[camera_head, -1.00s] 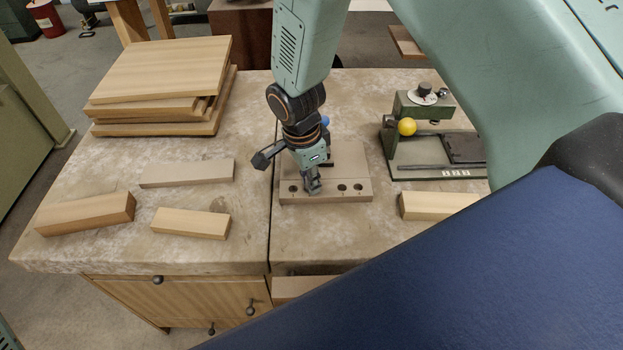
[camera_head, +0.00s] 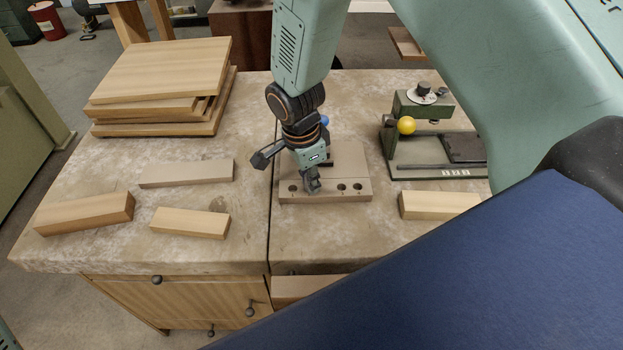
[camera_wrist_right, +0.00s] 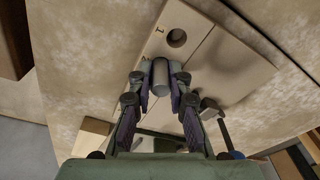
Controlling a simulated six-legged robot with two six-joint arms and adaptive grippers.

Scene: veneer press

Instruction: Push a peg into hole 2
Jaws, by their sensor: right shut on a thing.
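The peg (camera_wrist_right: 160,78) is a grey cylinder between the fingers of my right gripper (camera_wrist_right: 160,72) in the right wrist view. In the head view my right gripper (camera_head: 313,186) points down over the front strip of the beige hole board (camera_head: 331,197). Holes show on both sides of it, and the fingers hide the peg and the spot beneath. In the wrist view the hole marked 1 (camera_wrist_right: 176,38) is empty, just beyond the peg. I cannot tell whether the peg's lower end is inside a hole. My left gripper is out of view.
A blue knob (camera_head: 325,121) stands behind the board. A green fixture (camera_head: 400,153) with a yellow ball (camera_head: 407,126) is to the right. Loose wood blocks (camera_head: 190,222) lie left, near stacked boards (camera_head: 165,70). Another block (camera_head: 437,205) lies right.

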